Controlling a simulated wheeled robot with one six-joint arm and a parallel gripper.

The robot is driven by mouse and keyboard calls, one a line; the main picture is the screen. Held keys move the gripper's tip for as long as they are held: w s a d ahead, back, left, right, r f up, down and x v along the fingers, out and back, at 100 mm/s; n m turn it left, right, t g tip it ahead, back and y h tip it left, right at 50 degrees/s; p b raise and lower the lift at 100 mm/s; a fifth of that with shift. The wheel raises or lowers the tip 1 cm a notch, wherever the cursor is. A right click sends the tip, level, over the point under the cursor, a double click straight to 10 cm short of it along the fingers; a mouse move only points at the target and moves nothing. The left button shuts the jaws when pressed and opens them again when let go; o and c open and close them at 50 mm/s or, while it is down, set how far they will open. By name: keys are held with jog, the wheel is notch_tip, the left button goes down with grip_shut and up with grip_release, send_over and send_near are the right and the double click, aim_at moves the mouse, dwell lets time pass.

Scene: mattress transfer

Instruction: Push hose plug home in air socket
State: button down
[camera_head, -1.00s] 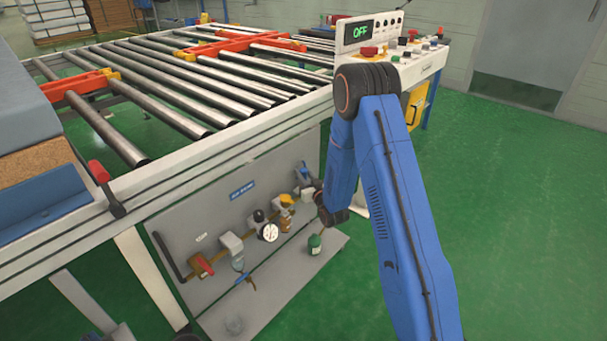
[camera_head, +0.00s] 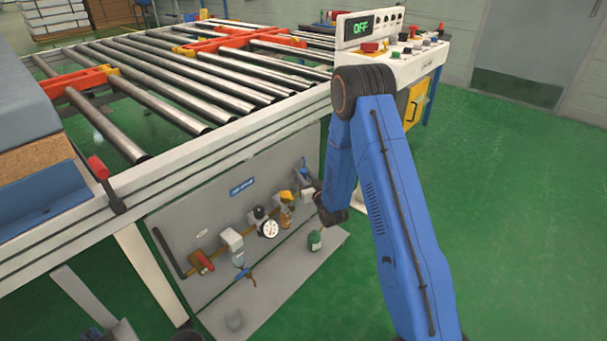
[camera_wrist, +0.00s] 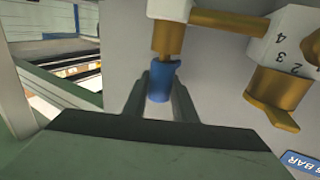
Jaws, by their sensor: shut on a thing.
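In the wrist view, a blue hose plug (camera_wrist: 161,82) stands between the two fingers of my gripper (camera_wrist: 160,97), which is shut on it. The plug's upper end meets the lower end of a brass air socket (camera_wrist: 168,38). How deep the plug sits in the socket cannot be told.
A brass part (camera_wrist: 268,100) under a white numbered block (camera_wrist: 292,42) stands right of my gripper. The roller conveyor (camera_head: 235,144) overhangs the panel.

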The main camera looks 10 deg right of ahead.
jog(key=shift+f, duration=0.55)
jog(key=c, duration=1.4)
grip_release()
jog(key=shift+o, duration=0.2)
jog(key=shift+s, duration=0.15)
